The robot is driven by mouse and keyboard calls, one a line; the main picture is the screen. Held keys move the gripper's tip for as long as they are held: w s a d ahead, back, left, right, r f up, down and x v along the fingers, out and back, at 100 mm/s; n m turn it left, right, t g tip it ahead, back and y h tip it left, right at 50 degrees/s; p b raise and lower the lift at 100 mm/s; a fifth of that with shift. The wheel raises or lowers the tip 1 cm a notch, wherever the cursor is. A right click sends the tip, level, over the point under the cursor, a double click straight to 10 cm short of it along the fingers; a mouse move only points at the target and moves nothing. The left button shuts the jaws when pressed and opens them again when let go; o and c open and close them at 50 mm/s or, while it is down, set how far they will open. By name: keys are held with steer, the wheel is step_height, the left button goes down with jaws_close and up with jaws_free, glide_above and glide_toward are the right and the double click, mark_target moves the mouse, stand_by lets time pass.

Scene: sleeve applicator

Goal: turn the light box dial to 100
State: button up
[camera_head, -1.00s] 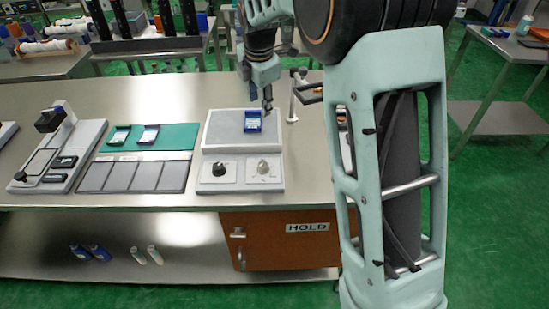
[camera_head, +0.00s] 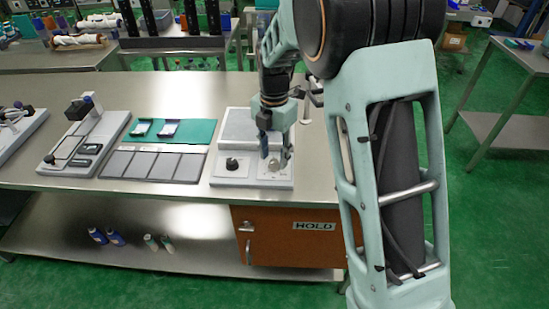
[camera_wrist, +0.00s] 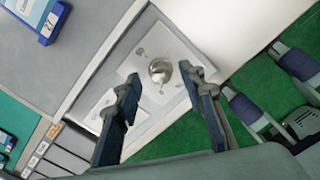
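The light box (camera_head: 238,128) is a pale box with a grey top panel at the table's front edge. Its front face carries a black knob (camera_head: 232,163) on the left and a silver dial (camera_head: 273,165) on the right. In the wrist view the silver dial (camera_wrist: 160,71) sits on a white label whose markings are too small to read. My gripper (camera_head: 275,157) is open above the silver dial. In the wrist view its fingers (camera_wrist: 161,82) stand apart on either side of the dial, without visible contact. A blue item (camera_wrist: 48,20) lies on the grey panel in the wrist view.
A teal mat (camera_head: 200,133) with two small holders and a row of grey panels (camera_head: 150,165) lies left of the box. A grey fixture (camera_head: 82,150) stands farther left. A thin post (camera_head: 306,110) stands behind the box at right.

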steer(key=shift+f, duration=0.8)
steer(key=shift+c, duration=0.5)
jaws_close()
steer(key=shift+m, duration=0.3)
